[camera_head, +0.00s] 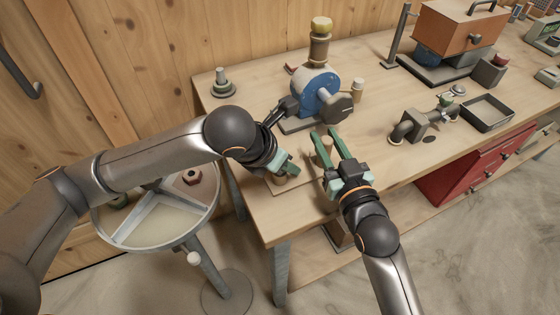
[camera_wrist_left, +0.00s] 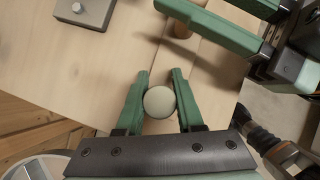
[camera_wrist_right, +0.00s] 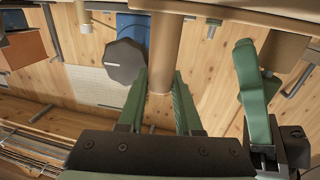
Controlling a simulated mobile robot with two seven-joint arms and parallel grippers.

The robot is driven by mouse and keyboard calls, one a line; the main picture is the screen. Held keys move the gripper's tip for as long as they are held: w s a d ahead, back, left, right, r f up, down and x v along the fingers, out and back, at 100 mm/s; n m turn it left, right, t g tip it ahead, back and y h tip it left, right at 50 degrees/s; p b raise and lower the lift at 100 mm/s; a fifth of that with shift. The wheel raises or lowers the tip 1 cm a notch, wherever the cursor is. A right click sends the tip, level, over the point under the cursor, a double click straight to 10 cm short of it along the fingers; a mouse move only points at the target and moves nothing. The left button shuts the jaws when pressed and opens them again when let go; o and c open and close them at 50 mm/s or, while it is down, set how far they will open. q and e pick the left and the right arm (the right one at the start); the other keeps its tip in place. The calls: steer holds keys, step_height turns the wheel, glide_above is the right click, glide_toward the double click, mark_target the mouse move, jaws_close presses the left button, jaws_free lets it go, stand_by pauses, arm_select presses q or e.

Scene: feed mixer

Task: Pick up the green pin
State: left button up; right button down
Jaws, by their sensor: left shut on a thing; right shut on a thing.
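My left gripper (camera_head: 289,170) is low over the near left part of the bench. It is shut on a round-topped pin, whose pale grey-green top (camera_wrist_left: 160,102) sits between the fingers in the left wrist view. I cannot tell whether this is the green pin. My right gripper (camera_head: 331,140) is just to the right, its green fingers shut around a tan cylinder (camera_wrist_right: 164,55). The cylinder also shows beside a right finger in the left wrist view (camera_wrist_left: 182,31). Both held things are partly hidden by the fingers.
A blue machine (camera_head: 314,88) with a tall tan post stands behind the grippers. Pipe fittings (camera_head: 411,128) and a dark tray (camera_head: 488,112) lie right. A round divided tray (camera_head: 150,232) stands left of the bench.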

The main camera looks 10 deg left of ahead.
arm_select(q)
jaws_close()
steer(key=shift+r, duration=0.15)
step_height(320, 180, up, 10)
stand_by(0.4)
steer(key=shift+o, duration=0.8)
jaws_free()
jaws_close()
